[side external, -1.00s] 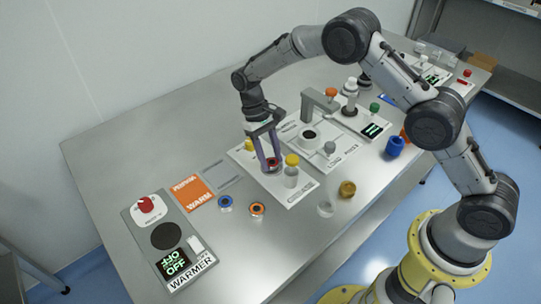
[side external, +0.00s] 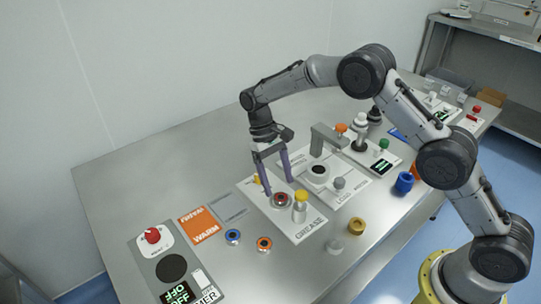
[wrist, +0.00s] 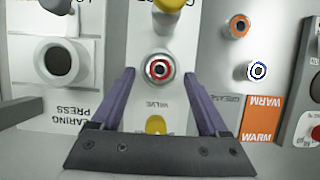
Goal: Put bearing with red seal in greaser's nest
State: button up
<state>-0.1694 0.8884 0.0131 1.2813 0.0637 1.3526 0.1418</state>
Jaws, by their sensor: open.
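In the wrist view the gripper (wrist: 160,72) spans wider than the bearing, with clear gaps on both sides.
A blue-ringed bearing (side external: 233,237) and an orange-ringed bearing (side external: 264,244) stand left of the greaser plate. The yellow-capped post (side external: 300,207) is close to the right finger. The press (side external: 323,142) stands behind right. The warmer (side external: 172,268) is at front left.

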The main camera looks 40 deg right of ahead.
notch_tip(320, 180, up, 18)
jog(key=s+d+t, duration=0.1)
jog(key=d+t, duration=0.1)
jog(key=d, duration=0.1)
jog(key=s+d+r+t, duration=0.3)
jog(key=s+r, duration=0.4)
jog(key=s, duration=0.3)
jog(key=s+d+f+t, duration=0.1)
jog(key=s+f+t, duration=0.1)
jog(key=s, duration=0.7)
jog(key=s+d+f+t, duration=0.2)
jog(key=s+t, duration=0.1)
jog(key=s, duration=0.7)
jog(key=shift+s+d, duration=0.15)
jog(key=shift+d, duration=0.05)
dwell(0.5)
